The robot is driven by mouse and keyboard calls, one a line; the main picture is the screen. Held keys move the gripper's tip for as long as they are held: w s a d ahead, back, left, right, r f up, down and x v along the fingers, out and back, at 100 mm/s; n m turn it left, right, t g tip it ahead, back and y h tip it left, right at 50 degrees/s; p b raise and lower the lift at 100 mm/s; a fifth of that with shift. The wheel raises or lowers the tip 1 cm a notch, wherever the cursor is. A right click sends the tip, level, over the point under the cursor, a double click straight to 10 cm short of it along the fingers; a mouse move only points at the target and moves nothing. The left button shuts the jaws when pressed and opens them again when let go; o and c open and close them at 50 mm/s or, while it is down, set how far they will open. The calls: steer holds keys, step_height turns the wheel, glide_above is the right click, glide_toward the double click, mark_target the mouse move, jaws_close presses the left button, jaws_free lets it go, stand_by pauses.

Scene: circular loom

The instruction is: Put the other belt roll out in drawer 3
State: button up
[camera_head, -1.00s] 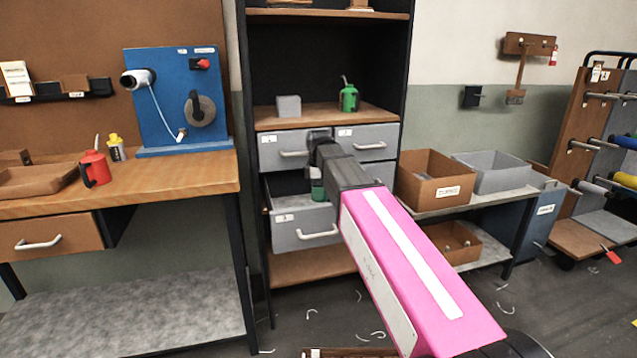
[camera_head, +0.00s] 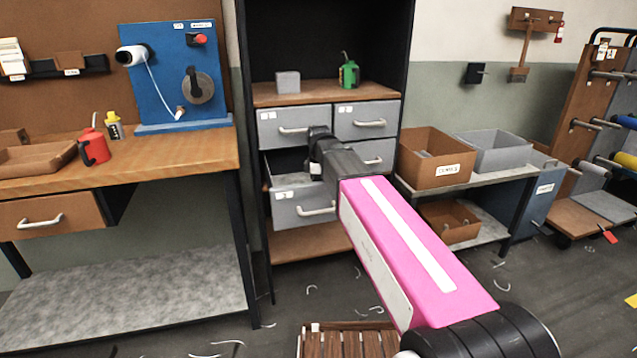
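The lower left drawer (camera_head: 303,207) of the cabinet, which seems to bear a 3, is pulled open. My gripper (camera_head: 317,168) reaches down over its opening, behind the drawer front. My fingertips are hidden by the drawer front and my own wrist, so I cannot see whether they are open or shut. No belt roll can be made out now; anything under the gripper or inside the drawer is hidden from this view.
The upper left drawer (camera_head: 290,128), upper right drawer (camera_head: 367,121) and lower right drawer (camera_head: 378,154) are shut. A grey block (camera_head: 287,82) and green oil can (camera_head: 348,73) stand on the shelf above. A workbench (camera_head: 190,155) is at left, a brown bin (camera_head: 435,160) at right.

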steer(key=shift+f, duration=0.35)
steer(key=o, duration=1)
steer(key=shift+r, duration=0.1)
step_height(320, 180, up, 11)
steer(key=shift+f, duration=0.2)
